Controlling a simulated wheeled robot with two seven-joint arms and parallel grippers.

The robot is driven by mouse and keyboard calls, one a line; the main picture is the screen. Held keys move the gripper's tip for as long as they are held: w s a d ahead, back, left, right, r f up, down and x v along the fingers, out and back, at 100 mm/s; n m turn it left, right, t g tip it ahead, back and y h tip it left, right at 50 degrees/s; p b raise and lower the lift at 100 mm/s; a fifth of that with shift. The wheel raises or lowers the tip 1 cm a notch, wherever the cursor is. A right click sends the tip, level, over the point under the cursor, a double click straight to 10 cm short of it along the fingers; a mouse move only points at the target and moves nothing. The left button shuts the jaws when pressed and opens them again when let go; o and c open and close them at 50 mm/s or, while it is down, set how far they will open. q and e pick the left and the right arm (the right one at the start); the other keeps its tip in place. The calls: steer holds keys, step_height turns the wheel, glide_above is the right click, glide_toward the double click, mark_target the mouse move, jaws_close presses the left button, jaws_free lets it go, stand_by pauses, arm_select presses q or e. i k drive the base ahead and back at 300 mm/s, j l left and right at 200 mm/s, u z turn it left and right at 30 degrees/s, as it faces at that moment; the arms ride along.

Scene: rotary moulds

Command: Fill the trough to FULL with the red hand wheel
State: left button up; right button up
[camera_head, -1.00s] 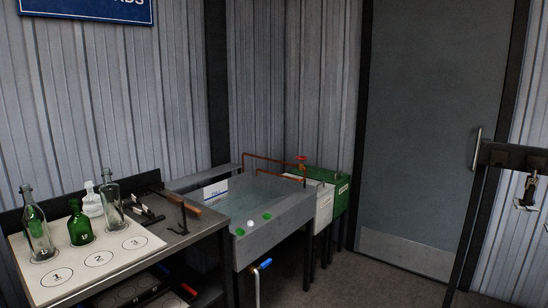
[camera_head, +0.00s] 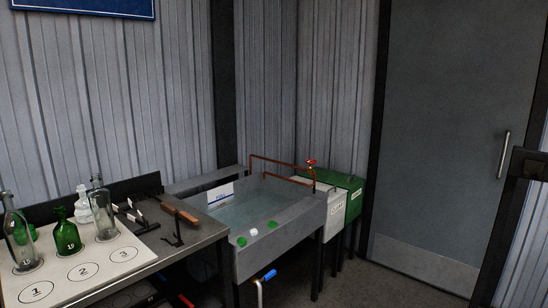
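The grey trough (camera_head: 282,238) stands in the corner of the room. Bluish water or a blue-grey bottom shows inside it, but I cannot tell the level against a mark. A white label plate (camera_head: 220,195) stands at its left inner side; its small text is not legible. The red hand wheel (camera_head: 310,163) sits on the copper pipe (camera_head: 284,161) at the trough's back right. Neither of my grippers is in view.
A bench (camera_head: 190,236) at the left holds several bottles, a sheet with numbered circles (camera_head: 84,271) and dark tools. Small green and white round pieces (camera_head: 253,232) lie on the trough's front rim. A blue-handled lever (camera_head: 269,275) sticks out below. White and green boxes (camera_head: 354,184) stand right of the trough. Open floor (camera_head: 385,285) lies before the door (camera_head: 440,120).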

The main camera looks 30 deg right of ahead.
mark_target(311, 162)
steer(key=i+l+u, duration=0.15)
steer(key=l, duration=0.3)
steer(key=i+l+u, duration=0.1)
steer(key=l, duration=0.35)
steer(key=i+l+u, duration=0.15)
steer(key=l, duration=0.3)
steer(key=i+l+u, duration=0.15)
steer(key=l, duration=0.95)
steer(key=i+l, duration=0.15)
steer(key=l, duration=0.45)
